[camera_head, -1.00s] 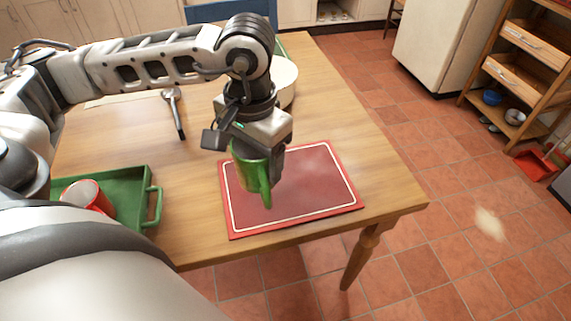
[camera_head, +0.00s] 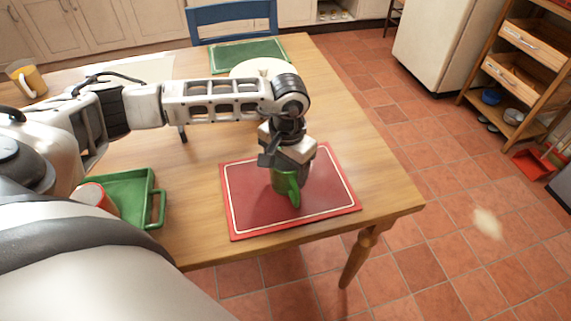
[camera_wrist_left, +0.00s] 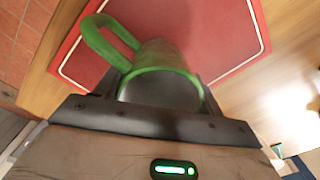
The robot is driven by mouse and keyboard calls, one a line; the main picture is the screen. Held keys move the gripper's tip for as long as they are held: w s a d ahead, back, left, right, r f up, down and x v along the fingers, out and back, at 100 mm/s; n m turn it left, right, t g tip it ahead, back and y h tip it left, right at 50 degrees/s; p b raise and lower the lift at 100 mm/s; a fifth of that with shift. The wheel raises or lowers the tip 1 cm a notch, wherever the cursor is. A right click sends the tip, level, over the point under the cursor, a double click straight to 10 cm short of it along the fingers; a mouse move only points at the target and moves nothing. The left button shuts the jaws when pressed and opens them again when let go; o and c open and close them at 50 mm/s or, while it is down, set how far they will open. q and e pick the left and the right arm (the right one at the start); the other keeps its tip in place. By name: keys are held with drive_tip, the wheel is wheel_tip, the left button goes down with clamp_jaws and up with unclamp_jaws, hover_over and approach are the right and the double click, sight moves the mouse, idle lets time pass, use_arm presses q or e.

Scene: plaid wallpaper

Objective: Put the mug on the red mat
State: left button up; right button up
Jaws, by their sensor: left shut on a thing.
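The green mug (camera_head: 287,184) is upright at the middle of the red mat (camera_head: 250,212) in the head view. My left gripper (camera_head: 286,170) points down and is shut on the mug from above. In the left wrist view, the mug (camera_wrist_left: 165,62) sits between the fingers, with its handle toward the upper left and the red mat (camera_wrist_left: 190,22) below it. I cannot tell for sure whether the mug's base touches the mat. My right gripper is not in view.
A green tray (camera_head: 157,207) with a red mug (camera_head: 95,195) stands left of the mat. A yellow mug (camera_head: 28,78), a green mat (camera_head: 245,55) and a pale round thing (camera_head: 262,68) are farther back. The table's front and right edges are close to the mat.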

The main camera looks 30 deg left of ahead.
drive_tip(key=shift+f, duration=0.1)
use_arm(q)
drive_tip(key=shift+f+b, duration=0.2)
drive_tip(key=shift+b, duration=0.15)
drive_tip(key=o, duration=1)
drive_tip(key=shift+r, duration=0.1)
drive_tip(key=shift+o, duration=0.7)
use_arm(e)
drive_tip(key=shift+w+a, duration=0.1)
use_arm(q)
drive_tip(key=shift+r, duration=0.1)
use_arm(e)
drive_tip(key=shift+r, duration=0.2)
use_arm(q)
drive_tip(key=shift+r+p, duration=0.25)
drive_tip(key=shift+p, duration=0.2)
wheel_tip(320, 180, up, 12)
drive_tip(key=b, duration=0.1)
drive_tip(key=shift+d+f, duration=0.15)
drive_tip(key=shift+d, duration=0.1)
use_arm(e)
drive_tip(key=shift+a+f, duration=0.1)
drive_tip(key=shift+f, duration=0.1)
